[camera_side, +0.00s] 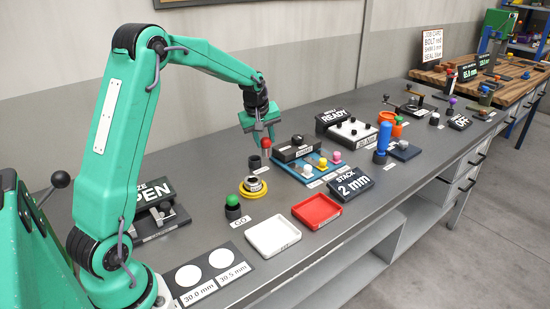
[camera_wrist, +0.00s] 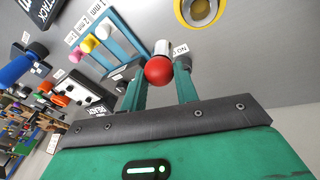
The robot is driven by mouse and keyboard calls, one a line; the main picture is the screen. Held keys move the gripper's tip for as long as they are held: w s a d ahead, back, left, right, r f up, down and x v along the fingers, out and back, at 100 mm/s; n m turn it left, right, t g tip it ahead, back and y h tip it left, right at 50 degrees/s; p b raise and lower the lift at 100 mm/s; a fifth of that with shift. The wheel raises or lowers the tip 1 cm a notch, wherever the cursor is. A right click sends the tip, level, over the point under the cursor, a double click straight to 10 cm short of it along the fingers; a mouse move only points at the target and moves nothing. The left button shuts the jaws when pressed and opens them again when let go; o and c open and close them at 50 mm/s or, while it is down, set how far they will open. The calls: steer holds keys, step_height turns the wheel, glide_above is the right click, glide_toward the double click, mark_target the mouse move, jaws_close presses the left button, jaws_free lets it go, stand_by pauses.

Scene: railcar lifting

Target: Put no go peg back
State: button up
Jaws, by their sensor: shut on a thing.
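My gripper (camera_side: 264,143) is shut on the no go peg (camera_side: 266,143), which has a red knob. The peg is upright or nearly so, above the bench. In the wrist view the red knob (camera_wrist: 158,71) and a short silver part (camera_wrist: 162,47) show between the fingers of my gripper (camera_wrist: 160,82). A black cylindrical holder (camera_side: 254,162) stands just below and left of the peg in the side view, with a white label (camera_side: 262,170). In the wrist view the label (camera_wrist: 187,49) reads NO GO. I cannot tell the peg's gap to the holder; its lower end is hidden.
A metal ring part on a yellow ring (camera_side: 254,190) and the green-topped GO peg (camera_side: 232,204) stand nearby. A blue rack (camera_side: 312,172) with coloured knobs is close on the right. White (camera_side: 272,237) and red (camera_side: 317,210) trays lie in front.

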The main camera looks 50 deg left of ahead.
steer(key=shift+w+d+r, duration=0.1)
steer(key=shift+w+r, duration=0.15)
steer(key=shift+w, duration=0.6)
steer(key=shift+w+d+r, duration=0.1)
steer(key=shift+w+r, duration=0.15)
steer(key=shift+w, duration=0.6)
steer(key=shift+a, duration=0.1)
steer(key=a+f, duration=0.7)
steer(key=a, duration=0.4)
steer(key=shift+a+y, duration=0.3)
steer(key=shift+s, duration=0.1)
steer(key=shift+f, duration=2)
steer(key=shift+f, duration=0.1)
steer(key=o, duration=1)
steer(key=shift+c, duration=0.2)
